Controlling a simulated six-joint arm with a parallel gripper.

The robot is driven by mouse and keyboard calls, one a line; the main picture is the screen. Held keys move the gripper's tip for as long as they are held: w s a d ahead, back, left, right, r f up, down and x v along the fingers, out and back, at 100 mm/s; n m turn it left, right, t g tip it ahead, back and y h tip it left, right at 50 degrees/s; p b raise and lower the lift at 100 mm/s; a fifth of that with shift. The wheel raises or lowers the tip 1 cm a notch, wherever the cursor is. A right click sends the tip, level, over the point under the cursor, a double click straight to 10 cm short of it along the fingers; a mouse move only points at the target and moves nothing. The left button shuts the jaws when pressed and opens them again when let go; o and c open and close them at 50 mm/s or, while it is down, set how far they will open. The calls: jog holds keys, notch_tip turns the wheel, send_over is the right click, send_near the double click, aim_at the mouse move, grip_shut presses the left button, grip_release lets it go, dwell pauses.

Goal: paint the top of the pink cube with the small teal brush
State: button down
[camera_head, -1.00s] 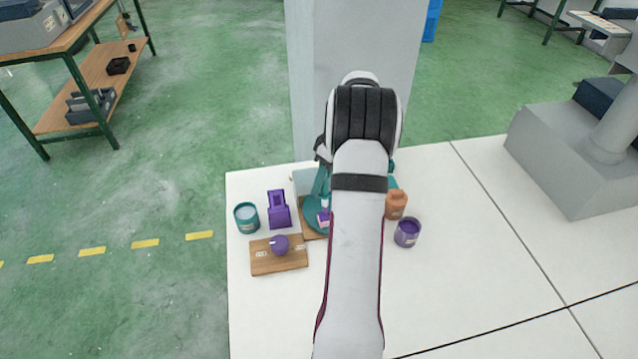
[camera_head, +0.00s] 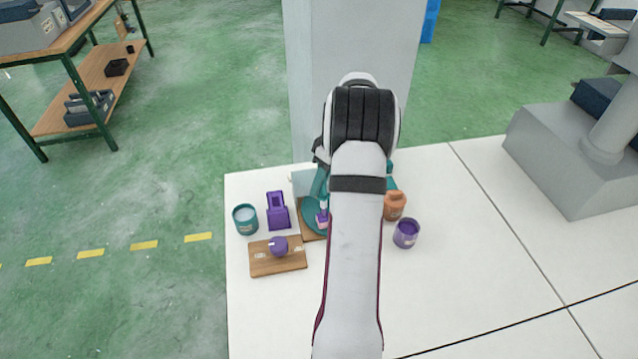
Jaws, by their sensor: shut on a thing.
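My arm reaches forward over the table, and its wrist and forearm cover the middle of the work area. My gripper is hidden behind the arm, so its jaws and anything in them do not show. A small purple-pink thing with a pale upper part (camera_head: 322,219) stands on a round teal dish (camera_head: 310,212), close to the left edge of my arm. It is partly covered, and I cannot tell whether it is the pink cube. I cannot make out the small teal brush; a teal piece (camera_head: 319,182) shows just left of the wrist, but its shape is unclear.
Left of the arm stand a teal cup (camera_head: 245,227), a purple holder (camera_head: 277,212) and a wooden board (camera_head: 264,265) with a purple knob (camera_head: 279,246). Right of it stand an orange bottle (camera_head: 395,206) and a purple jar (camera_head: 406,240). The white table (camera_head: 480,270) is clear farther right.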

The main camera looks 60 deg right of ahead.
jog(key=shift+a, duration=0.45)
jog(key=shift+r, duration=0.1)
notch_tip(320, 180, up, 7)
dwell(0.4)
jog(key=w+a+r, duration=0.3)
jog(key=w+a, duration=0.2)
jog(key=a, duration=0.4)
jog(key=w+a+r, duration=0.3)
jog(key=w+a, duration=0.1)
jog(key=a, duration=0.5)
jog(key=s+a+r, duration=0.1)
jog(key=a+r, duration=0.1)
jog(key=a, duration=0.7)
jog(key=a+r, duration=0.2)
jog(key=a, duration=0.8)
jog(key=shift+s+a+n, duration=0.25)
jog(key=shift+s+n, duration=0.15)
